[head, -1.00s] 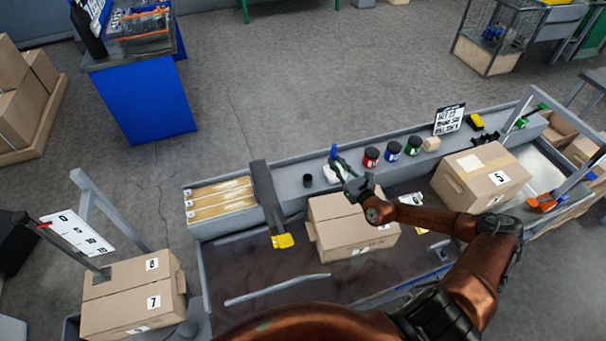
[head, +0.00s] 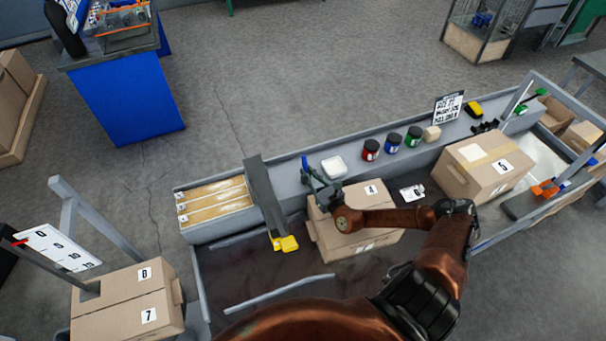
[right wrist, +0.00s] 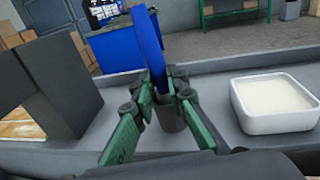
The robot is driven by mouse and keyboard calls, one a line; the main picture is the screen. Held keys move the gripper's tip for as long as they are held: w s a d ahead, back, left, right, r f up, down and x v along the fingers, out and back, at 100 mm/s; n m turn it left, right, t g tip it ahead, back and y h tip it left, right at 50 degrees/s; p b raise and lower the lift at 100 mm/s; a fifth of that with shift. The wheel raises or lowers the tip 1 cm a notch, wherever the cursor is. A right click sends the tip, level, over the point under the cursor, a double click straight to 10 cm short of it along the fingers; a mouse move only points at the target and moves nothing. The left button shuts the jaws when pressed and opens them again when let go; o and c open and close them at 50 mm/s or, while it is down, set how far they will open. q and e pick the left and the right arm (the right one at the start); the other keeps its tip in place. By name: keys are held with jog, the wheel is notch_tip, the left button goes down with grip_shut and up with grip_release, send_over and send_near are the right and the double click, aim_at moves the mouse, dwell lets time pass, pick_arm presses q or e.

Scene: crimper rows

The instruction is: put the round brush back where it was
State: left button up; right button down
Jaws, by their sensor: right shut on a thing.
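My right gripper (head: 318,188) is shut on a blue stick-like thing, which I take to be the round brush (right wrist: 148,45); it also shows in the head view (head: 305,163). In the right wrist view it stands nearly upright, leaning a little, between the green-padded fingers. Its lower end is at a dark grey cup (right wrist: 168,116) on the grey ledge. I cannot tell whether that end is inside the cup or in front of it. The brush's head is not clearly seen. In the head view the gripper hides the cup. My left gripper is not in view.
A white square dish (right wrist: 275,103) stands right of the cup. A dark upright fixture (head: 262,192) is close on the left. Red (head: 371,150), blue (head: 392,142) and green (head: 413,136) jars stand farther right. Carton 4 (head: 345,240) lies below my gripper.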

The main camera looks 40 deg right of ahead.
jog(key=shift+d+r, duration=0.2)
jog(key=shift+r, duration=0.05)
jog(key=c, duration=1.9)
grip_release()
jog(key=shift+a, duration=0.1)
jog(key=s, duration=0.4)
jog(key=s+a, duration=0.1)
jog(key=s, duration=0.3)
jog(key=s+p, duration=0.1)
jog(key=s, duration=0.3)
jog(key=shift+a+r, duration=0.35)
